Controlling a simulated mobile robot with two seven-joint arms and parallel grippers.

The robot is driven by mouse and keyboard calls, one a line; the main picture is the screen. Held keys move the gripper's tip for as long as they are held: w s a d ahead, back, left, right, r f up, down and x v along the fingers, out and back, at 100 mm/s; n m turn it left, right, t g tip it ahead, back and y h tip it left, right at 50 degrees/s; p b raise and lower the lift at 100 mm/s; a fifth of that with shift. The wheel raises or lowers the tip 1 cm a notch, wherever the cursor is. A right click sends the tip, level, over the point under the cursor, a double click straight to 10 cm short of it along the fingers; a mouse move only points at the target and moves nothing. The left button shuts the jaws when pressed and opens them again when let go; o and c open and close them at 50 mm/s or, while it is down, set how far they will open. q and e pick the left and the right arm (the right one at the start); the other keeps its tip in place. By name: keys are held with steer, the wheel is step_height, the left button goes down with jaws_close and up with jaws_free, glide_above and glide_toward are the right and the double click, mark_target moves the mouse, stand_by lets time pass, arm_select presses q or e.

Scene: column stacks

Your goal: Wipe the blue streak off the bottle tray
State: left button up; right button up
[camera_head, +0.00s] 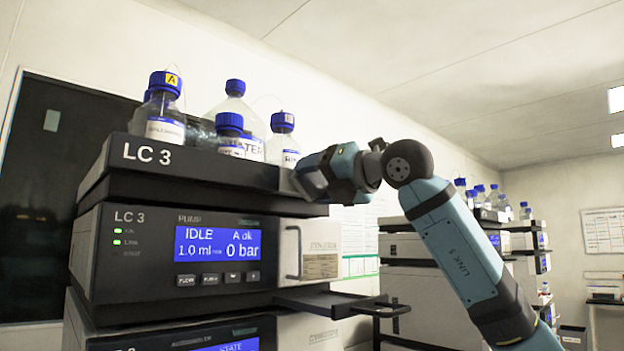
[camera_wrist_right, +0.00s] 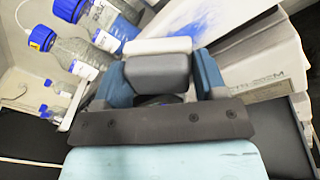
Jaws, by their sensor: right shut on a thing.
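The bottle tray (camera_head: 200,165) is a dark tray marked LC 3 on top of the instrument stack. In the right wrist view, a blue streak (camera_wrist_right: 185,20) lies on a pale surface beside the bottles. The streak is hidden in the head view. My right gripper (camera_head: 308,178) is at the tray's right end. It is shut on a grey and white block (camera_wrist_right: 157,68), held between its blue fingers in the wrist view. The block is close to the streak; I cannot tell whether it touches the surface. My left gripper is not in view.
Several blue-capped bottles (camera_head: 165,112) stand in the tray, left of my right gripper. Below is the pump module (camera_head: 150,245) with a lit display. A dark shelf with a handle (camera_head: 335,303) sticks out at right. Other stacks (camera_head: 410,255) stand behind my arm.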

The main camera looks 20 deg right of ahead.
steer(key=shift+w+d, duration=0.25)
steer(key=shift+d, duration=0.4)
steer(key=shift+w+d, duration=0.2)
steer(key=shift+d, duration=0.45)
steer(key=w+d, duration=0.1)
steer(key=w+d+p, duration=0.1)
steer(key=d, duration=0.1)
steer(key=shift+d, duration=0.3)
steer(key=shift+s, duration=0.1)
steer(key=shift+s+a+b, duration=0.45)
steer(key=shift+s+a, duration=0.1)
steer(key=shift+a, duration=0.75)
steer(key=shift+s+a+b, duration=0.45)
steer(key=shift+s+a, duration=0.15)
steer(key=shift+a, duration=0.65)
steer(key=shift+s+a+b, duration=0.45)
steer(key=shift+s+a, duration=0.1)
steer(key=shift+a, duration=0.75)
steer(key=shift+d, duration=0.15)
